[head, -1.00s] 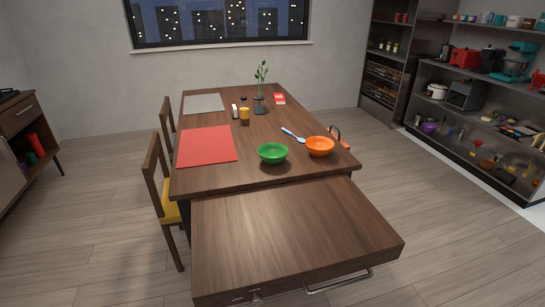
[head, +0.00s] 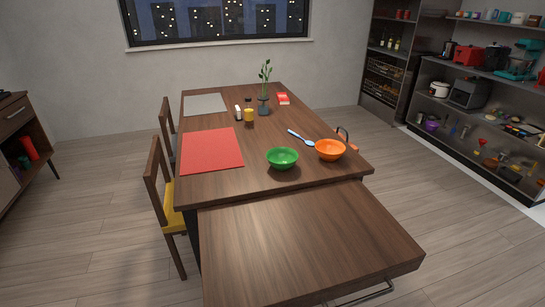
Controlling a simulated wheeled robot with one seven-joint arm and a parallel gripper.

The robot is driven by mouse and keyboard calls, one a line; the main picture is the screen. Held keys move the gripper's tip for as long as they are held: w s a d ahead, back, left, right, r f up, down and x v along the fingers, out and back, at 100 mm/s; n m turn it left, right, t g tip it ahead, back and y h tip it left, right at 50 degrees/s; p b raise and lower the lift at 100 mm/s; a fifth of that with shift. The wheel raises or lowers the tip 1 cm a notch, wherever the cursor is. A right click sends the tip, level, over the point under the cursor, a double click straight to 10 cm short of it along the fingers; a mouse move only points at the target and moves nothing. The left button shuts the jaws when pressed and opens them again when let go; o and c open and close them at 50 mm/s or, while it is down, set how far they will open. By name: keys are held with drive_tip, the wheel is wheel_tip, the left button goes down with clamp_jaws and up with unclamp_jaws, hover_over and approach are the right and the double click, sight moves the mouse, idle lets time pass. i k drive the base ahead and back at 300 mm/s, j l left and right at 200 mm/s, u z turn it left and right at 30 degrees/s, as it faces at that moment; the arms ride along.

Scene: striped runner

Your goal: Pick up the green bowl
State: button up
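The green bowl (head: 282,158) stands upright on the wooden table (head: 215,187), near its front edge. It looks empty. An orange bowl (head: 330,149) stands just right of it, with a small gap between them. My gripper is not in the head view, so I cannot see whether it is open or shut.
A blue spoon (head: 300,137) lies behind the bowls. Chairs (head: 165,190) stand on the left. A wooden top (head: 300,245) with a metal handle fills the front.

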sight(281, 158)
drive_tip(key=i+j, duration=0.55)
drive_tip(key=j, duration=0.15)
drive_tip(key=i+j, duration=0.5)
drive_tip(key=j, duration=0.15)
drive_tip(key=i+j, duration=0.55)
drive_tip(key=j, duration=0.15)
drive_tip(key=i+j, duration=0.5)
drive_tip(key=j, duration=0.2)
drive_tip(key=i+j, duration=0.55)
drive_tip(key=j, duration=0.1)
